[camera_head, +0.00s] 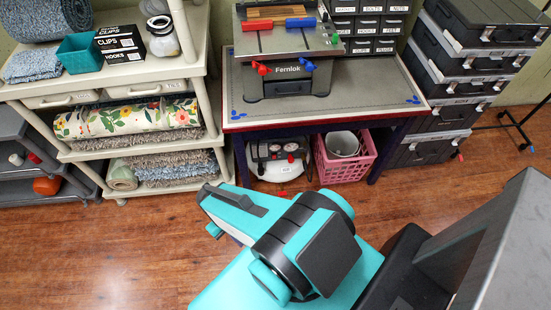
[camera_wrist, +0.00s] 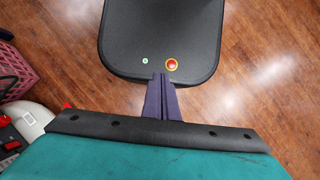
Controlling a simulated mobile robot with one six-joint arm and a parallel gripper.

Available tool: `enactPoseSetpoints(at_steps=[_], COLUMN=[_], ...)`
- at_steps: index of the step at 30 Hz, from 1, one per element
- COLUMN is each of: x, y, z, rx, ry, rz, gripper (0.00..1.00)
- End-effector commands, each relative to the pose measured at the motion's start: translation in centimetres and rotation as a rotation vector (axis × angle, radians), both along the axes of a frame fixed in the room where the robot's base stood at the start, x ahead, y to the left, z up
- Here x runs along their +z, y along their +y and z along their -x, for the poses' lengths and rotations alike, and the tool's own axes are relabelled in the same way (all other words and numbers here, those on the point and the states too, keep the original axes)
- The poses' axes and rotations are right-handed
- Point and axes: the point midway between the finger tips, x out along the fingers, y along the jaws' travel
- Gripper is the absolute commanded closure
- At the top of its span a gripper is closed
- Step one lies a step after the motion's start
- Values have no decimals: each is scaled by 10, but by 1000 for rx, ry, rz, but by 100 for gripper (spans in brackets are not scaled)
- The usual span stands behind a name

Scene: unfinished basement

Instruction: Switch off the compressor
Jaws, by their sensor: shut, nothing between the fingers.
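The compressor (camera_head: 279,172) is low under the blue-legged workbench, with a white body and a dark top panel carrying gauges and red knobs. In the wrist view, part of the white, black and red compressor (camera_wrist: 28,122) shows at the lower left, cut off by the frame edge and my arm. My gripper (camera_wrist: 163,80) has its dark fingers closed together, with nothing between them. It is away from the compressor, over my own black base. In the head view my teal arm hides the fingers.
A pink crate (camera_head: 345,171) with a white bucket stands right of the compressor. The workbench top (camera_head: 375,85) is above it and carries a Fernlok machine (camera_head: 290,72). A cream shelf (camera_head: 75,155) with rugs stands left, stacked dark cases (camera_head: 465,88) right. Wooden floor (camera_head: 110,250) in front is clear.

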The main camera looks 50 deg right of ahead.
Motion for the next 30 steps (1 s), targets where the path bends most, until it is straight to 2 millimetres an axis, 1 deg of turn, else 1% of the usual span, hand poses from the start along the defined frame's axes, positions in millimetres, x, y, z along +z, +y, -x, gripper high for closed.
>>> enactPoseSetpoints(at_steps=[8,14,23,30], x=[-5,-22,-57,-81], y=[-1,-8,-30,-57], z=[-4,-19,-61,-94], rx=[1,8,53,103], ry=[-8,-42,-160,-280], rz=[-13,-68,-204,-290], gripper=[100,100,100,100])
